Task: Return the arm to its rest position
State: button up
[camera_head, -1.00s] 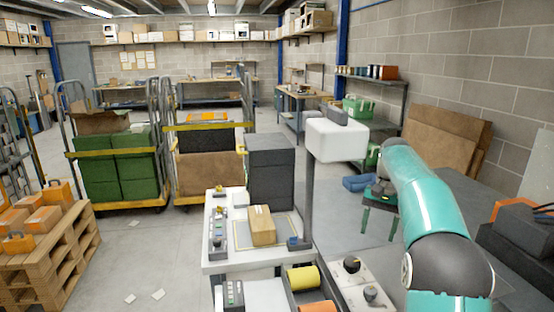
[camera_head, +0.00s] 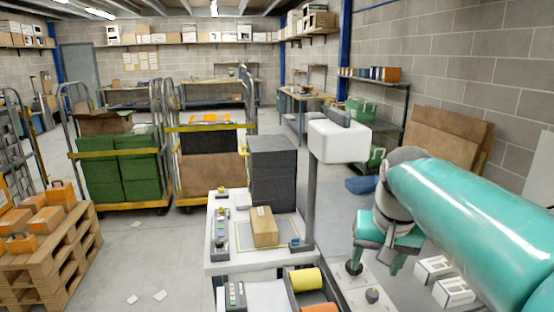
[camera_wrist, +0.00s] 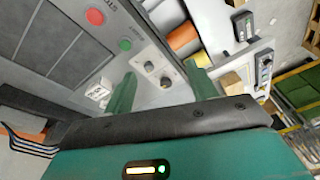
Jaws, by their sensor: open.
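My gripper (camera_head: 374,266) hangs at the lower right of the head view at the end of my teal arm, its fingers pointing down. The fingers are apart with nothing between them. In the wrist view the two green fingers of my gripper (camera_wrist: 160,90) stand apart over a grey panel (camera_wrist: 60,45) with a red and a green button. The gripper overlaps the black knob in the head view; I cannot tell whether they touch.
A white bench (camera_head: 222,262) bears a cardboard box (camera_head: 264,227), with a white-headed post (camera_head: 340,141) beside it. Two white boxes (camera_head: 454,292) lie below my arm. A wooden pallet (camera_head: 55,262) and trolleys stand left. Open floor lies in front of the trolleys.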

jog(key=s+a+f+n+t, duration=0.1)
jog(key=s+f, duration=0.3)
jog(key=s, duration=0.3)
jog(key=s+a+f+n+t, duration=0.1)
jog(key=s+a+f+t, duration=0.1)
jog(key=s+f, duration=0.2)
jog(key=s, duration=0.3)
jog(key=shift+s, duration=0.2)
